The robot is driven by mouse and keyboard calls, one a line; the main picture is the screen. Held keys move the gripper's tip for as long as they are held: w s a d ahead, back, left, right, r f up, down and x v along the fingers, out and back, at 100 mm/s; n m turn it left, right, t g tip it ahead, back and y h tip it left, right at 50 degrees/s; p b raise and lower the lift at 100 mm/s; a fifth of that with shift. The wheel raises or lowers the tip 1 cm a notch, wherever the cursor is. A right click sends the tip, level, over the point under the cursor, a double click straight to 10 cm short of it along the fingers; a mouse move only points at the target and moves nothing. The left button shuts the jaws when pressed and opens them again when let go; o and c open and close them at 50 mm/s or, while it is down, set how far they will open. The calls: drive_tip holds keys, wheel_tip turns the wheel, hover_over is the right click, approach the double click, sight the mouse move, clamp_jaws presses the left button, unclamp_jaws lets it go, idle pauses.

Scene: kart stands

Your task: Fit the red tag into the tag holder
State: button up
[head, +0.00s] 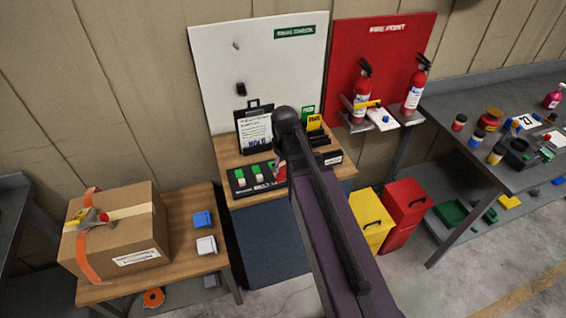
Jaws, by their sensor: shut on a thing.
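My gripper (279,159) is over the wooden bench at the foot of the white board, largely hidden behind my own arm. A small red piece (280,173), which looks like the red tag, shows at its jaws, and the gripper is shut on it. A low black holder (240,191) with several green-and-white pieces is just left of and below the gripper. A black rack (327,140) with a green card and a yellow card (314,122) stands to the right. I cannot tell which is the tag holder, nor whether the red piece touches either.
A clipboard (255,130) stands behind the gripper. Fire extinguishers (413,90) stand at the red board. Yellow (371,215) and red (405,205) bins are on the floor to the right. A cardboard box (115,230) sits on the left table. A cluttered grey bench (470,165) is at right.

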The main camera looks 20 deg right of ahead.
idle(0.4)
drive_tip(key=shift+f+b, duration=0.55)
idle(0.5)
